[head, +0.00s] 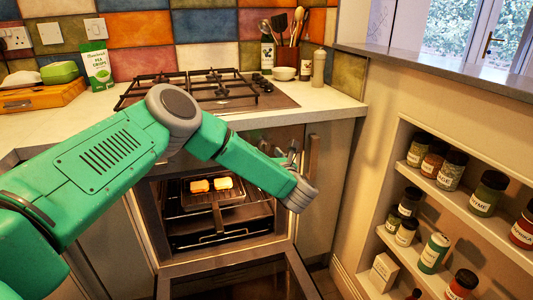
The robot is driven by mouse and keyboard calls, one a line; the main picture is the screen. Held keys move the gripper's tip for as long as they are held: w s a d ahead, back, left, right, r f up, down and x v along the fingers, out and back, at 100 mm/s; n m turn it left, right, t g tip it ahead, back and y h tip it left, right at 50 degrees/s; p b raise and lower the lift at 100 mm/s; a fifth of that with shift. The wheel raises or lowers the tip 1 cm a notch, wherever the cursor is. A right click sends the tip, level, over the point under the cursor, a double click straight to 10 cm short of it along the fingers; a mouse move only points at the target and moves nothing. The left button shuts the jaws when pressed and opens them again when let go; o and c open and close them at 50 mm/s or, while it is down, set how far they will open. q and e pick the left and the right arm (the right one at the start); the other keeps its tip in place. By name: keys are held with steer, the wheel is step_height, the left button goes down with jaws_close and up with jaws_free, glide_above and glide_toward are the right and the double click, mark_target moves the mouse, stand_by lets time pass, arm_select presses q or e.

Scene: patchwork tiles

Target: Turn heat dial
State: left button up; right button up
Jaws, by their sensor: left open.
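The oven (167,220) stands under the counter with its door (240,280) folded down. Two pieces of toast-like food (211,185) lie on a rack inside, lit warm. My left arm crosses in front of the oven from the left. My left gripper (291,150) is open at the right end of the oven's front panel, just above the oven opening. The heat dial cannot be made out clearly; my arm and gripper cover much of the panel. Whether the fingers touch a dial cannot be told. My right gripper is not in view.
A gas hob (205,90) sits in the counter above the oven. Shelves of spice jars (449,170) line the right. The lowered door fills the floor space in front.

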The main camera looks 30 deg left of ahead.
arm_select(q)
steer(key=shift+x, duration=0.95)
steer(key=shift+w+d+r, duration=0.1)
steer(key=shift+d+r, duration=0.1)
steer(key=shift+d, duration=0.2)
steer(key=shift+a, duration=0.1)
steer(key=c, duration=1.1)
steer(key=shift+a, duration=0.2)
steer(key=shift+c, duration=0.2)
steer(key=shift+d+m, duration=0.1)
steer(key=shift+m, duration=0.2)
